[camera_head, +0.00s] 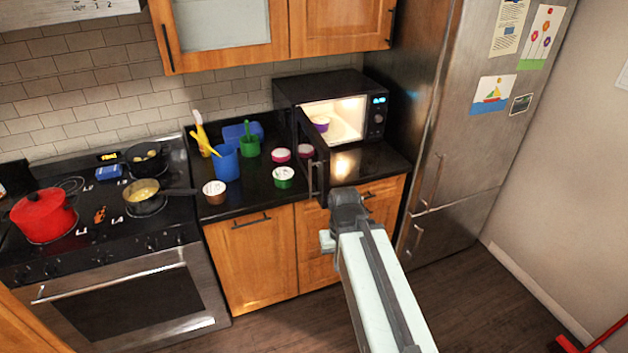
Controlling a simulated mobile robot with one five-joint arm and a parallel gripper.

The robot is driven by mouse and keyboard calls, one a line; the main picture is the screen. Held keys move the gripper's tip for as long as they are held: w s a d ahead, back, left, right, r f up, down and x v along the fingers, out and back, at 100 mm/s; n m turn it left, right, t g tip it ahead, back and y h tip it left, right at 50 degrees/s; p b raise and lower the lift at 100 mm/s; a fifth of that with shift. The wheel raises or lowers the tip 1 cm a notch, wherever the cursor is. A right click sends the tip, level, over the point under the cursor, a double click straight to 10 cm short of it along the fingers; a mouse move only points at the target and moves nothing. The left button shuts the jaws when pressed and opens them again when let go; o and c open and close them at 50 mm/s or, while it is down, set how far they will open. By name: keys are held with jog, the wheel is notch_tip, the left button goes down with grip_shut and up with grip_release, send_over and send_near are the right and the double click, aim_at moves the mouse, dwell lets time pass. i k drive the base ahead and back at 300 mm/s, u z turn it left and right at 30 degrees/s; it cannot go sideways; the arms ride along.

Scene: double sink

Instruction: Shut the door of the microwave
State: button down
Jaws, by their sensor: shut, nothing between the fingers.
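The black microwave (283,89) stands on the dark counter in the corner beside the fridge. Its door (313,150) is swung wide open toward me, hinged on the left side. The lit interior (335,123) shows, with a purple bowl (320,123) on the plate inside. My arm reaches up from the bottom of the picture. My gripper (347,200) is shut and empty, in front of the counter edge, just below and right of the door's lower end in the picture. I cannot tell whether it touches the door.
Several small cups and tubs, a blue cup (226,163) and a green cup (249,147) stand on the counter left of the door. The stove (125,250) with a red pot (43,215) is at left. The steel fridge (465,120) stands close at right. The wooden floor (275,330) in front is clear.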

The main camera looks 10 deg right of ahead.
aim_at(313, 154)
jog(key=u, duration=0.95)
jog(key=i, duration=0.8)
jog(key=u, duration=1.15)
